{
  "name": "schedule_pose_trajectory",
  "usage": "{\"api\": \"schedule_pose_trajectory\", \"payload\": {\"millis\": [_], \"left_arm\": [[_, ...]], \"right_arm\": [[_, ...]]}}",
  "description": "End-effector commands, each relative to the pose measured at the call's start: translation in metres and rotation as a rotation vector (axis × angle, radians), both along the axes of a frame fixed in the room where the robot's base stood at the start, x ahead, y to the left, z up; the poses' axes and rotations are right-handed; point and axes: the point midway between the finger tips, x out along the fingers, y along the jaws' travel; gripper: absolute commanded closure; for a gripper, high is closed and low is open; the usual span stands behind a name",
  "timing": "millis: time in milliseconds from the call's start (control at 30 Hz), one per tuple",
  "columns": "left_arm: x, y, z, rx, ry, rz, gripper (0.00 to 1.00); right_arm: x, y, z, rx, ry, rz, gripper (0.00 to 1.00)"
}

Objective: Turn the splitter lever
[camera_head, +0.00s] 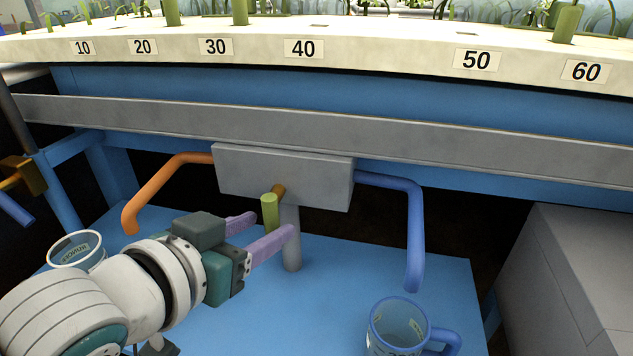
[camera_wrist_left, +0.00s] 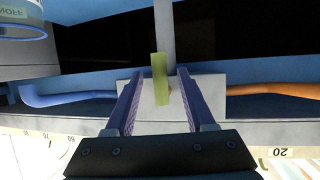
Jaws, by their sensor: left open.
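The splitter is a grey box (camera_head: 284,176) under the flume, with an orange pipe (camera_head: 160,183) on its left and a blue pipe (camera_head: 413,220) on its right. Its lever has a green handle (camera_head: 270,212) on a short orange-brown pivot and hangs nearly upright. In the left wrist view, which is upside down, the green handle (camera_wrist_left: 160,79) appears between the two purple fingers. My left gripper (camera_head: 273,229) is open around the handle's line, with a gap on both sides. I cannot tell whether the fingertips reach past it. My right gripper is not in view.
A clear labelled cup (camera_head: 76,250) stands at left below the orange pipe. A clear mug with a blue handle (camera_head: 400,325) stands below the blue pipe. A grey post (camera_head: 291,250) rises behind the fingers. A grey beam (camera_head: 450,142) crosses above; a grey cabinet (camera_head: 570,275) is at right.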

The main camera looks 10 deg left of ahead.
Motion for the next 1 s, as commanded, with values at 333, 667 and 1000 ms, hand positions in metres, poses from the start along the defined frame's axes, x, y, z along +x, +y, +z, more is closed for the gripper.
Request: {"api": "schedule_pose_trajectory", "payload": {"millis": [333,667,1000], "left_arm": [[0.026,-0.006,-0.011,-0.001,0.001,0.0,0.45],[0.026,-0.006,-0.011,0.0,0.001,0.0,0.59],[0.026,-0.006,-0.011,0.0,0.001,0.0,0.97]], "right_arm": [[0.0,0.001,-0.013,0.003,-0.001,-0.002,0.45],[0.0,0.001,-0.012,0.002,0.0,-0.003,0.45],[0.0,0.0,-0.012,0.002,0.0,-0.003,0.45]]}}
